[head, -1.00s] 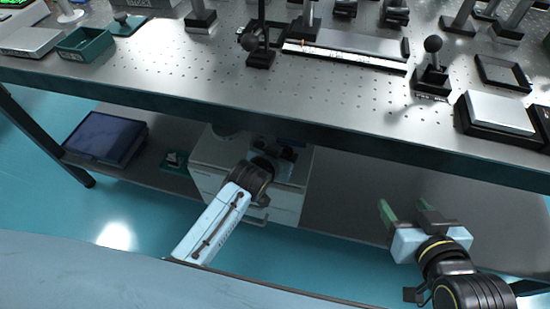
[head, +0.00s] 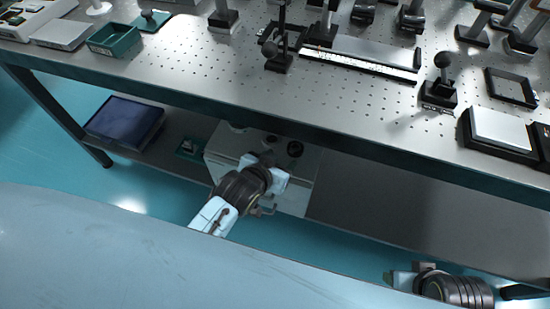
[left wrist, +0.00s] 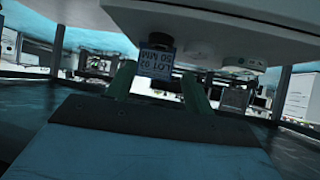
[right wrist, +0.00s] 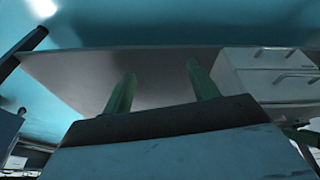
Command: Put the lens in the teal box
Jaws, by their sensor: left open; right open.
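The teal box (head: 115,41) is an open tray near the left end of the tabletop. In the left wrist view, a dark round piece with a blue label reading "50 MM" (left wrist: 156,62), seemingly the lens, is at the white unit, between the finger lines; I see no contact. My left gripper (head: 267,161) is at the white drawer unit under the table, fingertips mostly hidden by my wrist; its open fingers show in the left wrist view (left wrist: 158,85). My right gripper (head: 392,277) is low at the right, open and empty in the right wrist view (right wrist: 160,85).
The white drawer unit (head: 290,195) stands on the lower shelf (head: 370,205), with another dark round piece (head: 295,149) on top. The table's front edge (head: 330,135) overhangs it. A dark blue case (head: 124,120) lies to the left.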

